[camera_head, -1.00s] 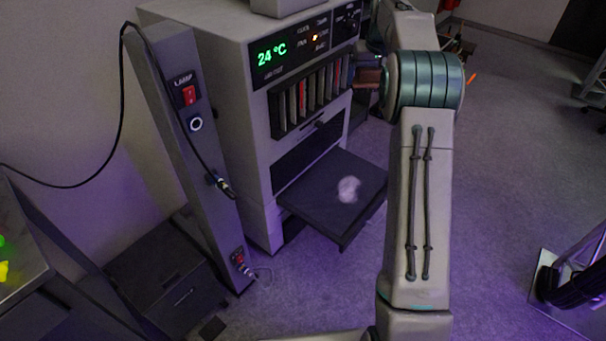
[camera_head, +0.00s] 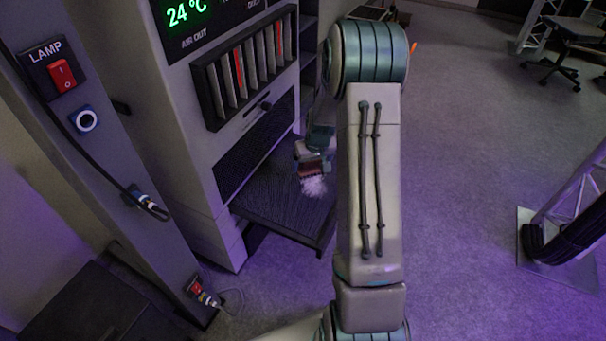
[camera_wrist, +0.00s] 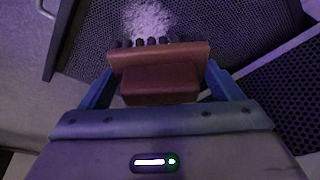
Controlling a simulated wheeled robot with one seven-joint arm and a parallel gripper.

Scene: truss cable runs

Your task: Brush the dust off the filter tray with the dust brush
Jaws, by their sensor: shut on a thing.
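The dark filter tray (camera_head: 275,209) sticks out from the front of the grey cabinet, its mesh surface facing up. A pale patch of dust (camera_head: 314,186) lies on it; the dust also shows at the top of the wrist view (camera_wrist: 148,20). My gripper (camera_head: 314,160) is over the tray, partly hidden behind my arm. In the wrist view my gripper (camera_wrist: 160,85) is shut on the reddish-brown dust brush (camera_wrist: 160,82), with its dark bristles at the near edge of the dust. I cannot tell whether the bristles touch the tray. The brush also shows beside the dust in the head view (camera_head: 311,171).
The cabinet (camera_head: 190,150) has a slotted rack (camera_head: 245,70) above the tray. A post with a lamp switch (camera_head: 62,75) and a hanging cable stands at left. A dark box (camera_head: 85,310) is on the floor at lower left. Open floor (camera_head: 460,150) lies to the right.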

